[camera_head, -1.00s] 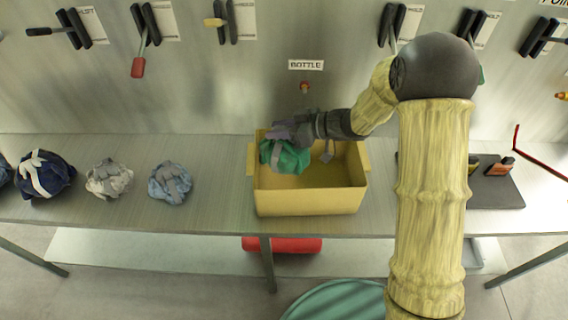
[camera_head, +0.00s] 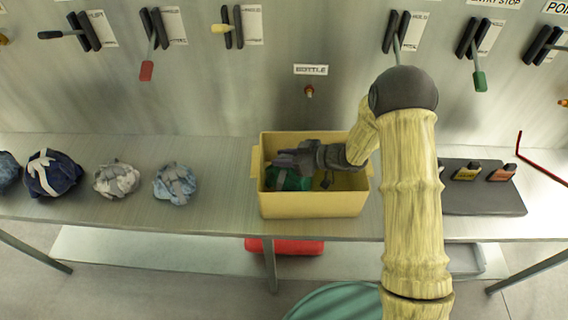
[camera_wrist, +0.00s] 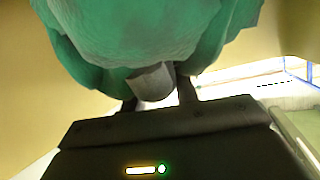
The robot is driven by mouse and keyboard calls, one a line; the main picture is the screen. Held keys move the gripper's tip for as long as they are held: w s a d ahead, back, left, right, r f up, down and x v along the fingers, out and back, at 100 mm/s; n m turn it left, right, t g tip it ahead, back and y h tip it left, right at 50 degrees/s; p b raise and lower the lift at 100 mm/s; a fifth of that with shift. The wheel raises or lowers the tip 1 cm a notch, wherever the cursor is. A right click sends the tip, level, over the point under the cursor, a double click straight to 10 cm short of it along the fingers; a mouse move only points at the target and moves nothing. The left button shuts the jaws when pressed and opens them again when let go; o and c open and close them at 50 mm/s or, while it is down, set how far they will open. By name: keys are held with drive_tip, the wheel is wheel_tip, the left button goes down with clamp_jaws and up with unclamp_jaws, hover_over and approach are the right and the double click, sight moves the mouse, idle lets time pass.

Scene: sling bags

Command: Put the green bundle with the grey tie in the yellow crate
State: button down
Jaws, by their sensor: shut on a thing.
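The green bundle (camera_head: 291,181) is down inside the yellow crate (camera_head: 312,206), in its left part, below the rim. My gripper (camera_head: 283,165) reaches into the crate from the right and is shut on the bundle. In the wrist view the green bundle (camera_wrist: 160,40) fills the upper middle, with a grey tie (camera_wrist: 151,82) between the dark fingers. The crate's yellow wall (camera_wrist: 25,85) shows beside it. I cannot tell whether the bundle touches the crate floor.
Several other bundles lie left of the crate: a blue-grey one (camera_head: 175,184), a grey one (camera_head: 116,179) and a dark blue one (camera_head: 52,174). A dark board (camera_head: 482,198) with small items lies to the right. Levers line the wall behind.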

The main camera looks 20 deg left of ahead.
wheel_tip(320, 180, down, 3)
drive_tip(key=shift+w+f+p, duration=0.1)
drive_tip(key=shift+p, duration=0.2)
drive_tip(key=c, duration=1)
unclamp_jaws()
drive_tip(key=shift+c, duration=0.2)
drive_tip(key=shift+b+v, duration=1.15)
drive_tip(key=shift+v, duration=2.6)
